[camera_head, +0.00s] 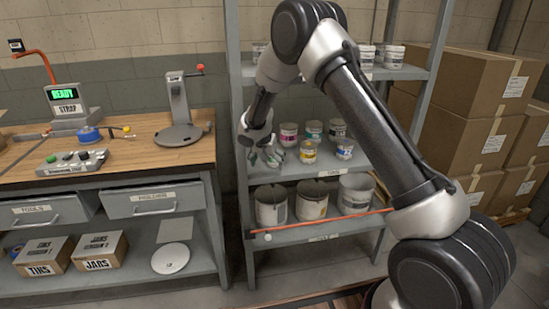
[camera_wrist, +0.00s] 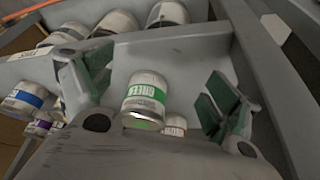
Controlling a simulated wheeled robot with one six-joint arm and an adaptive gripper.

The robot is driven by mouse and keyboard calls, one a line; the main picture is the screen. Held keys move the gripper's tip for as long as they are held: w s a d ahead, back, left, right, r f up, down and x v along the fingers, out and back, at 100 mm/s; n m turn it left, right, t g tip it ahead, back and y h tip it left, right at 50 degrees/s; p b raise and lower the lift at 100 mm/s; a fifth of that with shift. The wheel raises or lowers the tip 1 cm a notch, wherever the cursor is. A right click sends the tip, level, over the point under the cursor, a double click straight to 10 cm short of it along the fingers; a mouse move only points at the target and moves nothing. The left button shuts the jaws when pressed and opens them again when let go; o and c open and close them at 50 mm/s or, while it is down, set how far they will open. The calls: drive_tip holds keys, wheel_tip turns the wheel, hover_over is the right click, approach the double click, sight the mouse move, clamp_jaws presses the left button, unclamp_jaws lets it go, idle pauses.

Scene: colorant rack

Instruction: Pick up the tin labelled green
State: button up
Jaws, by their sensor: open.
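The green tin (camera_wrist: 145,97) is a small white tin with a green label band. In the wrist view it stands between my spread fingers, nearer the left one, with a gap on each side. My gripper (camera_head: 265,156) is at the shelf's left front, to the left of the tins. Its open, green-padded fingers also show in the wrist view (camera_wrist: 155,90), with nothing held.
A yellow tin (camera_head: 308,152), a blue tin (camera_head: 344,148), a red tin (camera_head: 289,134) and a purple tin (camera_head: 336,128) stand close around. Large tubs (camera_head: 312,201) fill the shelf below. A rack post (camera_head: 238,120) is beside my gripper. Boxes (camera_head: 465,90) stand right.

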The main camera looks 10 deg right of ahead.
sight(272, 161)
drive_tip(key=w+d, duration=0.1)
drive_tip(key=w, duration=0.1)
drive_tip(key=w+d, duration=0.1)
drive_tip(key=w, duration=0.1)
drive_tip(key=shift+w+d, duration=0.1)
drive_tip(key=shift+d, duration=0.05)
drive_tip(key=w+d, duration=0.1)
drive_tip(key=w, duration=0.1)
drive_tip(key=w+d, duration=0.1)
drive_tip(key=w, duration=0.1)
drive_tip(key=shift+w+d, duration=0.2)
drive_tip(key=shift+f, duration=0.55)
drive_tip(key=c, duration=1.3)
drive_tip(key=shift+o, duration=0.2)
drive_tip(key=shift+r, duration=0.3)
